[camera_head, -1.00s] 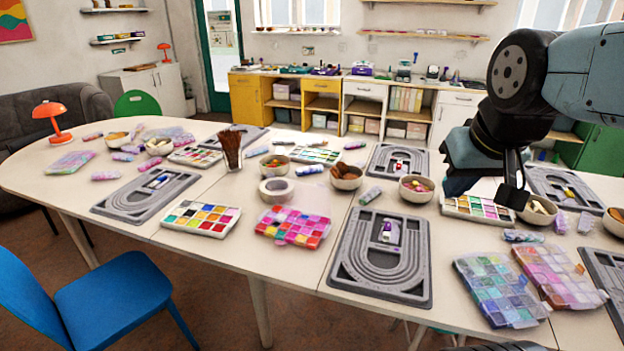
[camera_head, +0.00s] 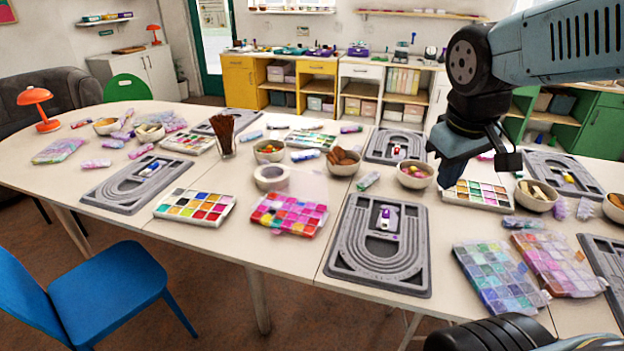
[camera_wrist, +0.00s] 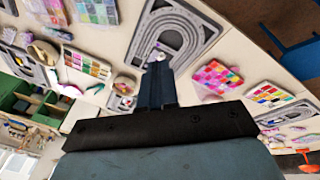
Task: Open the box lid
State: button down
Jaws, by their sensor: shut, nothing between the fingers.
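A box of pink, red and orange beads (camera_head: 288,214) lies on the table, left of the middle bead board. A faint clear lid (camera_head: 308,186) seems to stand up from its back edge, in front of the tape roll; its angle is hard to tell.
The grey bead board (camera_head: 345,268) lies right of the pink box. A paint-like bead set (camera_head: 195,206) is on its left, a tape roll (camera_head: 271,177) and bowl (camera_head: 342,163) behind. Two clear-topped bead boxes (camera_head: 500,283) (camera_head: 557,262) lie at right. Air above the pink box is clear.

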jog(key=w+f+n+g+h, duration=0.4)
jog(key=w+f+n+h, duration=0.2)
jog(key=w+f+n, duration=0.4)
jog(key=n+t+h, duration=0.1)
jog(key=n+t, duration=2)
jog(key=n, duration=1.5)
send_near(316, 172)
jog(key=x, duration=0.7)
jog(key=shift+f, duration=0.1)
